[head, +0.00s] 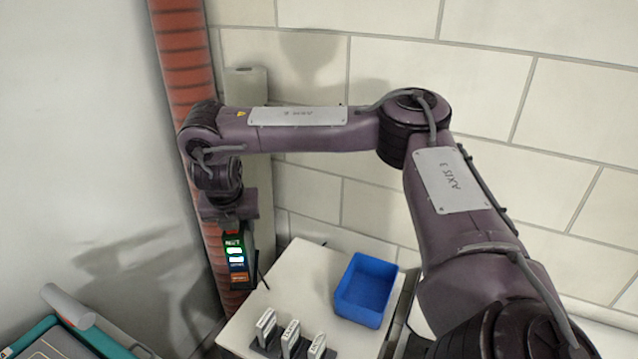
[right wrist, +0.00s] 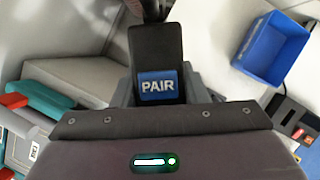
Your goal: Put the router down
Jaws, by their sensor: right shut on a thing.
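The router (head: 237,258) is a dark upright box with green, white, blue and orange markings, seen at left of centre in the head view. My right gripper (head: 231,226) points down and is shut on its upper part. In the right wrist view the router (right wrist: 157,45) is a black box with a blue "PAIR" label, between the grey fingers of my right gripper (right wrist: 161,95). In the head view it hangs beside the left edge of the white tabletop (head: 262,322); its lower end appears clear of any surface. My left gripper is out of view.
A blue bin (head: 366,290) stands on the tabletop's right side. A dark holder with several white upright devices (head: 290,338) is at its front. A teal-edged crate (head: 75,342) is at bottom left. A red-brown pillar (head: 184,62) and a block wall stand behind.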

